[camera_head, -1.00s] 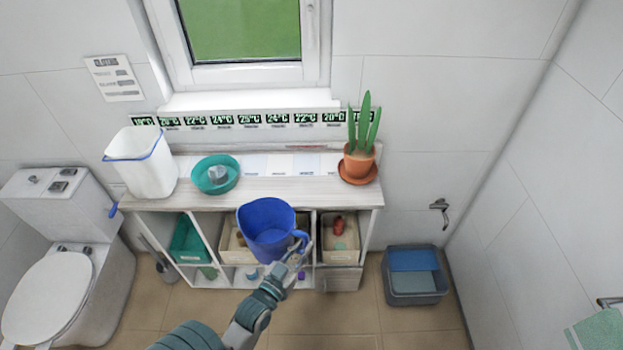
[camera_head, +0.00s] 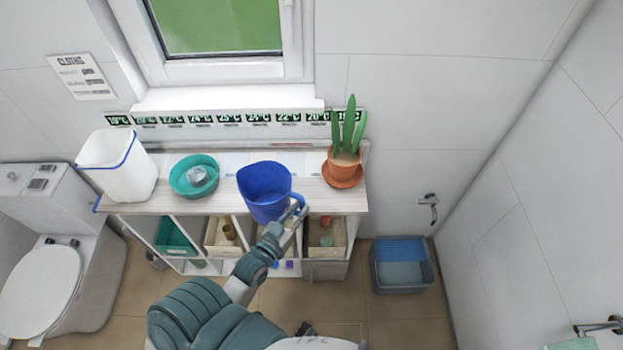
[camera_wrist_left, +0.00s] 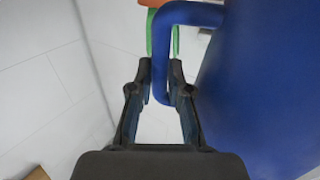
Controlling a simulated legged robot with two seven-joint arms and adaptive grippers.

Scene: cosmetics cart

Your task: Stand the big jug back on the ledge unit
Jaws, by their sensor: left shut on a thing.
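The big blue jug (camera_head: 265,190) is upright in the head view, at the front part of the ledge unit's top (camera_head: 325,197), between the teal bowl and the potted plant. I cannot tell whether its base touches the top. My left gripper (camera_head: 297,208) is shut on the jug's handle, at the jug's right front side. In the left wrist view, the fingers (camera_wrist_left: 160,85) close around the blue handle (camera_wrist_left: 162,55), and the jug's body (camera_wrist_left: 265,90) fills the right side. My right gripper is not in view.
A teal bowl (camera_head: 194,176) with a grey item in it and a white bin (camera_head: 117,165) stand to the left on the top. A potted plant (camera_head: 345,165) stands to the right. Below are cubbies with boxes (camera_head: 222,237). A blue-grey crate (camera_head: 402,265) sits on the floor.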

